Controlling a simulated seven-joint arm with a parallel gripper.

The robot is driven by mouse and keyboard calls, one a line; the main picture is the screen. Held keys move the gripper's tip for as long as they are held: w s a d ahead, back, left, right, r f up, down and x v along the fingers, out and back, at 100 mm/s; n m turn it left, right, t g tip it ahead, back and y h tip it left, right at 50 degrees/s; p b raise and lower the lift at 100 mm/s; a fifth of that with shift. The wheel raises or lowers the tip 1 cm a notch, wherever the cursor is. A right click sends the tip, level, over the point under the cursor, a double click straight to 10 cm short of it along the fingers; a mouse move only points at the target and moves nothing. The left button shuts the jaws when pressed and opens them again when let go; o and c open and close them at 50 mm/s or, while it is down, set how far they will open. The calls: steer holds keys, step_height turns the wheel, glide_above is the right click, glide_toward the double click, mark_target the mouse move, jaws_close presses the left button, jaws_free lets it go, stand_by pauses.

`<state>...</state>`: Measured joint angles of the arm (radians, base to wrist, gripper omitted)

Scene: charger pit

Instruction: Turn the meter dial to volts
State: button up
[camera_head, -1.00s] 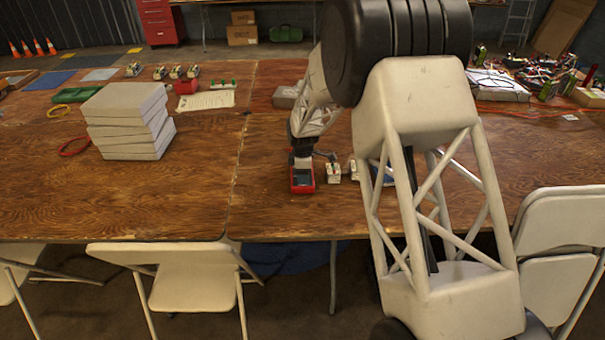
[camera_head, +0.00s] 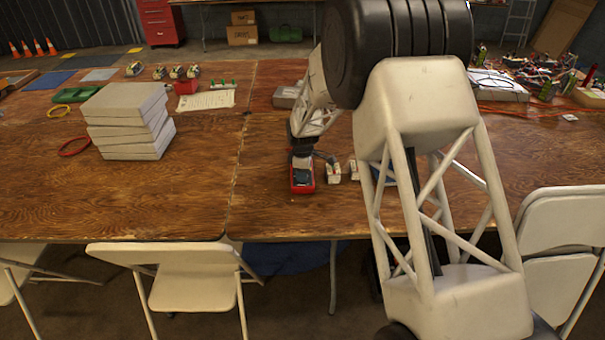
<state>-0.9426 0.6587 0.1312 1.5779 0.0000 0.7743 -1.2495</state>
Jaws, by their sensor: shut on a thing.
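The red meter (camera_head: 302,188) lies on the wooden table near its front edge, left of my arm. Its face has a dark area towards the near end; the dial's marks and pointer are too small to read. My gripper (camera_head: 302,157) points down at the far end of the meter and is shut on it. The fingertips are small and partly hidden by the wrist, so the exact grip on the meter or its dial cannot be made out.
Small pale blocks (camera_head: 333,172) stand just right of the meter. A stack of grey slabs (camera_head: 125,120) is at the left. Cluttered electronics (camera_head: 540,80) fill the back right. White folding chairs (camera_head: 190,255) line the front. The table left of the meter is clear.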

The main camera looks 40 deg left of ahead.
steer(key=m, duration=1)
stand_by(0.4)
steer(key=o, duration=0.9)
steer(key=shift+r, duration=0.1)
steer(key=shift+r, duration=3.8)
